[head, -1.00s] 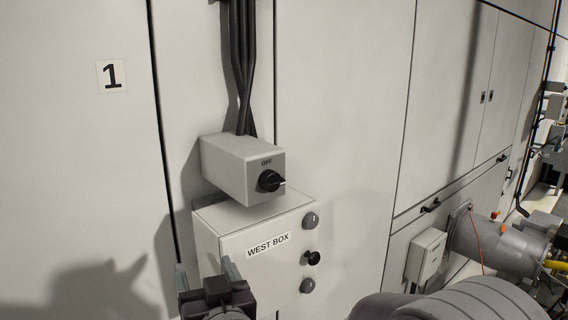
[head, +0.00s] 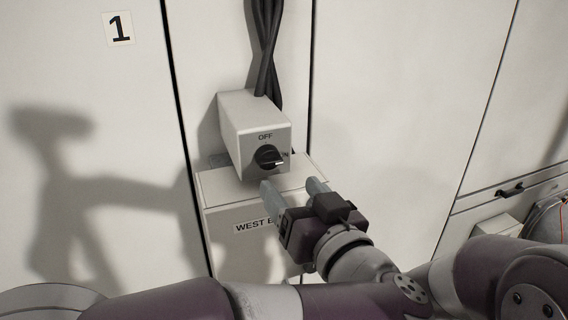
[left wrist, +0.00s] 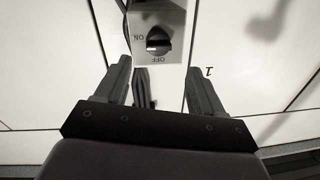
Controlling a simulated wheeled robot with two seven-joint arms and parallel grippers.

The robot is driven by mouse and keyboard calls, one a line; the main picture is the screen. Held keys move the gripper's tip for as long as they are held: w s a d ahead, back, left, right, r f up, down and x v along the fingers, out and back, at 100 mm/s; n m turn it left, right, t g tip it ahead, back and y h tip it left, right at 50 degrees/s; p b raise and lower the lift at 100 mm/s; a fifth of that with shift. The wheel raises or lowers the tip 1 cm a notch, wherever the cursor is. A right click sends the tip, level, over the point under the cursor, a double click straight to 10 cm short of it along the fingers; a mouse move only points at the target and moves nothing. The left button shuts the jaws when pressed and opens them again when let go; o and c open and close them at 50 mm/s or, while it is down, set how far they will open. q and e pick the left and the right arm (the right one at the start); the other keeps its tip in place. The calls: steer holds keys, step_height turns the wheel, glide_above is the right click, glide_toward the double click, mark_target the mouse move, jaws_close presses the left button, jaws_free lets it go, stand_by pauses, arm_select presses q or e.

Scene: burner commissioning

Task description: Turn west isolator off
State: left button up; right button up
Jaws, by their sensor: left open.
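The west isolator is a grey box (head: 250,125) on the wall with a black rotary knob (head: 268,157) on its front. OFF is printed above the knob and ON to its right, partly hidden. The knob's light pointer mark faces right, toward ON. My left gripper (head: 292,187) is open and empty, just below and in front of the knob, not touching it. In the left wrist view the knob (left wrist: 158,40) lies ahead of the gap between the open fingers (left wrist: 159,66). My right gripper is not in view.
Directly below the isolator is the West Box (head: 222,192), its label and front partly covered by my gripper. Black cables (head: 264,55) run up from the isolator's top. A black handle (head: 510,190) is at right.

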mark_target(272, 165)
arm_select(q)
steer(key=x, duration=0.5)
steer(key=shift+s+a+f+b, duration=0.15)
steer(key=shift+a+b, duration=0.15)
steer(key=shift+a, duration=0.15)
steer(key=w, duration=0.3)
steer(key=shift+d, duration=0.2)
steer(key=shift+w, duration=0.35)
steer(key=shift+s+a, duration=0.2)
steer(key=shift+a, duration=0.3)
steer(key=shift+w+d, duration=0.1)
steer(key=shift+d, duration=0.05)
steer(key=c, duration=1)
